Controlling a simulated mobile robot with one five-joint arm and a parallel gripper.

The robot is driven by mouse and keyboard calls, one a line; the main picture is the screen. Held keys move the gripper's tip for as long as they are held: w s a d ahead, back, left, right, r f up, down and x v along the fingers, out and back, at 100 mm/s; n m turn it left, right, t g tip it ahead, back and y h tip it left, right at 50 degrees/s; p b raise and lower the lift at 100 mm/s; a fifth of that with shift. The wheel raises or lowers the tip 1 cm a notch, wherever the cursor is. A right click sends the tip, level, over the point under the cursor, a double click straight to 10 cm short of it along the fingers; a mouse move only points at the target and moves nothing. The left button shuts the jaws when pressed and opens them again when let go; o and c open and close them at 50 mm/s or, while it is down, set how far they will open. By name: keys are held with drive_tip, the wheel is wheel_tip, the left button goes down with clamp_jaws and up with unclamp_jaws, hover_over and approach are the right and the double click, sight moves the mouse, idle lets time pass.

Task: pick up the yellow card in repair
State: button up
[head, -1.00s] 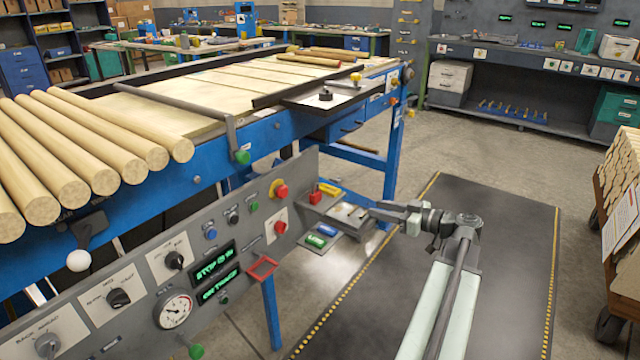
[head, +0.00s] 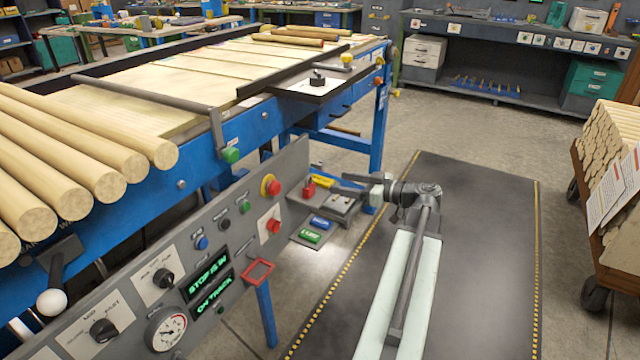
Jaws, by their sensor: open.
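A small yellow card-like piece (head: 322,182) lies on the grey ledge at the right end of the control panel, just behind a red block (head: 309,189). I cannot read any "repair" label there. My gripper (head: 344,184) is open and empty, its jaws pointing left toward the yellow piece. It appears above the right side of the ledge, a little right of the yellow piece. Its height above the ledge is hard to tell. A blue card (head: 319,223) and a green card (head: 310,237) lie on a lower grey plate.
A grey box-like fixture (head: 340,204) sits below my gripper. The control panel (head: 236,222), with knobs and a red frame (head: 259,271), stands to the left. The blue machine table (head: 378,140) rises behind. A dark floor mat (head: 480,240) lies clear to the right.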

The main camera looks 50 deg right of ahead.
sight(324, 180)
drive_tip(key=b+x, duration=0.1)
drive_tip(key=x, duration=0.5)
drive_tip(key=shift+w+a+f, duration=0.1)
drive_tip(key=shift+w+f, duration=0.05)
clamp_jaws()
